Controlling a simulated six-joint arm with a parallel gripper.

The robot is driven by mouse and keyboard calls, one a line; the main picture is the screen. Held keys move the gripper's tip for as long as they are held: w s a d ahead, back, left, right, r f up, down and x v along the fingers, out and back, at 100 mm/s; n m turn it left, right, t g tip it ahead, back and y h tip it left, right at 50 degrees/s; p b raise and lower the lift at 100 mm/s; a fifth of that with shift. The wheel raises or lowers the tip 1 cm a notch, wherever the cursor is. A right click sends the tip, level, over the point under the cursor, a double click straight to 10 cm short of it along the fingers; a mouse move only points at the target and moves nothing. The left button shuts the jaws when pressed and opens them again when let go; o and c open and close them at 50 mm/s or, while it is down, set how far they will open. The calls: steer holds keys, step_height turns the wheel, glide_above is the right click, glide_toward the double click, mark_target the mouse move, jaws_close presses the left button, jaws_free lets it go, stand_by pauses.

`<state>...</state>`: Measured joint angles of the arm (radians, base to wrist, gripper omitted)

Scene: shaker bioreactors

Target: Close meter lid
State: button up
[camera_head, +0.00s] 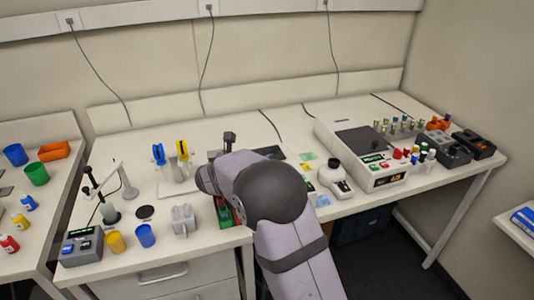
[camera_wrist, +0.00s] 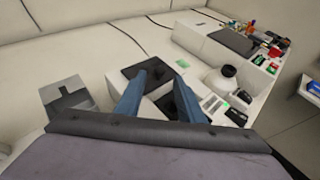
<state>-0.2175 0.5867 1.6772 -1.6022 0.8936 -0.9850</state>
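The meter is a pale, low device largely hidden behind my arm in the head view. In the wrist view a dark square panel, seemingly its lid (camera_wrist: 132,73), shows just past my fingertips, raised at the back. My gripper (camera_wrist: 162,77) has two blue fingers standing apart, with a visible gap between them. A dark part of the device shows between the fingers; I cannot tell whether either finger touches the lid. In the head view the lid's dark edge (camera_head: 270,151) shows behind my arm, while my fingers are hidden.
A large pale instrument (camera_head: 345,135) with vials is farther right.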

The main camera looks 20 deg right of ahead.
mark_target(270, 152)
steer(key=shift+p+x, duration=0.75)
steer(key=shift+x, duration=2)
